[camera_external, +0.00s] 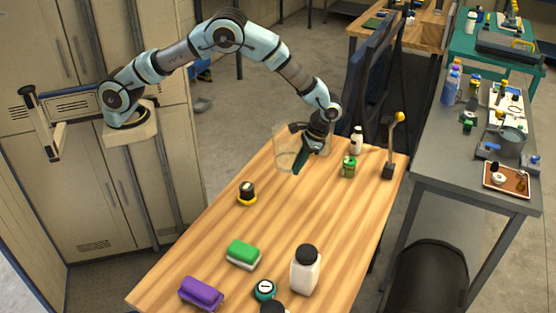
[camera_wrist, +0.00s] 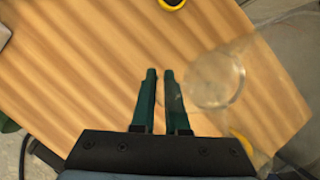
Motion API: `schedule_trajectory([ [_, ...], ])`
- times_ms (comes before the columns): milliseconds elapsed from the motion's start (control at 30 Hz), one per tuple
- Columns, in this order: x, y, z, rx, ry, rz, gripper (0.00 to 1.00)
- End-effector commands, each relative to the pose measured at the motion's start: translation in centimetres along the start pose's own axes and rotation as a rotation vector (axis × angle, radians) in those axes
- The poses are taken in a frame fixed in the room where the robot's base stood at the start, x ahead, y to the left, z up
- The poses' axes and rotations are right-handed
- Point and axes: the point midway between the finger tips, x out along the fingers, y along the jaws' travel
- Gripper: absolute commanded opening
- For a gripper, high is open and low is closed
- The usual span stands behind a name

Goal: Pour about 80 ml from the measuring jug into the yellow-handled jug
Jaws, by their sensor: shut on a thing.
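My gripper (camera_external: 299,167) is over the far left end of the wooden table, pointing down, its teal fingers close together. It also shows in the wrist view (camera_wrist: 159,74). A clear jug (camera_external: 284,150) is beside the fingers, and clear glass (camera_wrist: 216,80) shows just right of them in the wrist view. My gripper is shut on the measuring jug, though its handle is hard to make out. A yellow curved part (camera_wrist: 241,142) shows low right in the wrist view, perhaps the yellow-handled jug's handle; the rest of that jug is not clear. No liquid level can be read.
On the wooden table (camera_external: 205,245) stand a green can (camera_external: 348,167), a white bottle (camera_external: 356,140), a yellow-knobbed lever (camera_external: 390,155) and a black-and-yellow item (camera_external: 247,194). Sponges (camera_external: 243,254) and a black-lidded bottle (camera_external: 305,270) are nearer the camera. The table's middle is clear.

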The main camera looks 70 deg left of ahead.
Motion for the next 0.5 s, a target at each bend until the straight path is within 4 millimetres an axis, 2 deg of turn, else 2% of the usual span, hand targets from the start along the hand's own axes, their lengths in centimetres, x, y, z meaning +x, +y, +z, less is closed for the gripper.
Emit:
schedule_trajectory([
  [33,-0.2,-1.1,-0.7,-0.116,-0.005,0.048,0.0],
  [267,-0.2,-5.8,-3.7,-0.657,-0.028,0.273,0.0],
  [500,-0.4,-12.2,-6.7,-1.217,-0.05,0.505,0.0],
])
